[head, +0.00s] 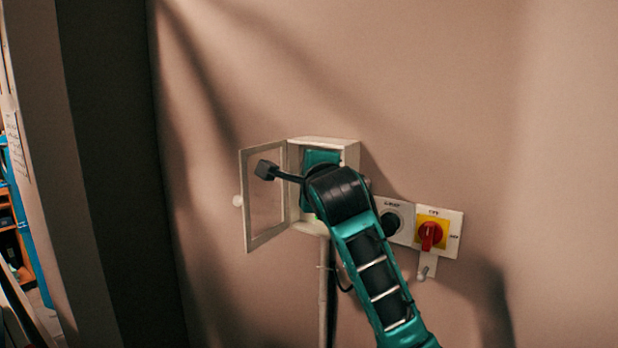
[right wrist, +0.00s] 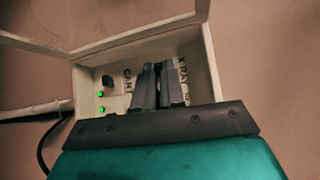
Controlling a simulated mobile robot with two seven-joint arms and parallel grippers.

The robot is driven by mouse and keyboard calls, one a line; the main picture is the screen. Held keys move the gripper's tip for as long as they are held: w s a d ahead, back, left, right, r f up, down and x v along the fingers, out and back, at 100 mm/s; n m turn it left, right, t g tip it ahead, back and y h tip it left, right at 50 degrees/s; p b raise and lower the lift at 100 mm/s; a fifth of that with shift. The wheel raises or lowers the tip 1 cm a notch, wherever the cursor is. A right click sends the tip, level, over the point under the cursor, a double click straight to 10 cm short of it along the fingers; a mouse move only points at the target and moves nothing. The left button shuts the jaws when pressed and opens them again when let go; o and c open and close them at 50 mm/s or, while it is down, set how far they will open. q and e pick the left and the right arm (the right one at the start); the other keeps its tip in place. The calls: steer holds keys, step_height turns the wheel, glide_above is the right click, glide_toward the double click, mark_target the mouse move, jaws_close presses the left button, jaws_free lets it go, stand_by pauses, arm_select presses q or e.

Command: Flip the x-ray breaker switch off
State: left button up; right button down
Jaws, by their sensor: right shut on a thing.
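The breaker box (head: 322,142) is a pale box on the wall with its framed clear door (head: 265,235) swung open to the left. My right arm reaches into it in the head view and hides most of its inside. In the right wrist view the box (right wrist: 88,85) shows a small dark switch (right wrist: 108,81) beside a label partly hidden, and an "X RAY" label (right wrist: 181,72) to the right. My right gripper (right wrist: 160,68) is shut at the x-ray switch beside that label. The fingers hide the switch, so its position does not show. My left gripper is out of view.
Two green lights (right wrist: 101,101) glow in the box. Right of the box are a black knob (head: 391,223) on a white plate and a red rotary switch (head: 430,235) on yellow. A pipe (head: 323,290) runs down below the box. A dark column stands at the left.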

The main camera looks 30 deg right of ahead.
arm_select(q)
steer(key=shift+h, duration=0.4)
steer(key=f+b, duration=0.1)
steer(key=b, duration=0.1)
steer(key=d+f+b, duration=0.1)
steer(key=b, duration=0.1)
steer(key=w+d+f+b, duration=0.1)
steer(key=b, duration=0.1)
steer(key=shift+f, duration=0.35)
arm_select(e)
step_height(320, 180, down, 2)
steer(key=n+t+h, duration=0.1)
steer(key=n+t, duration=0.2)
steer(key=n, duration=0.1)
steer(key=shift+f+t, duration=0.15)
steer(key=shift+t, duration=0.15)
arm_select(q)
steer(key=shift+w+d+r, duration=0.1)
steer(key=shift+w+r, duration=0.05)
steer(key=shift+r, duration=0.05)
arm_select(e)
steer(key=shift+n, duration=0.3)
steer(key=c, duration=1.5)
jaws_free()
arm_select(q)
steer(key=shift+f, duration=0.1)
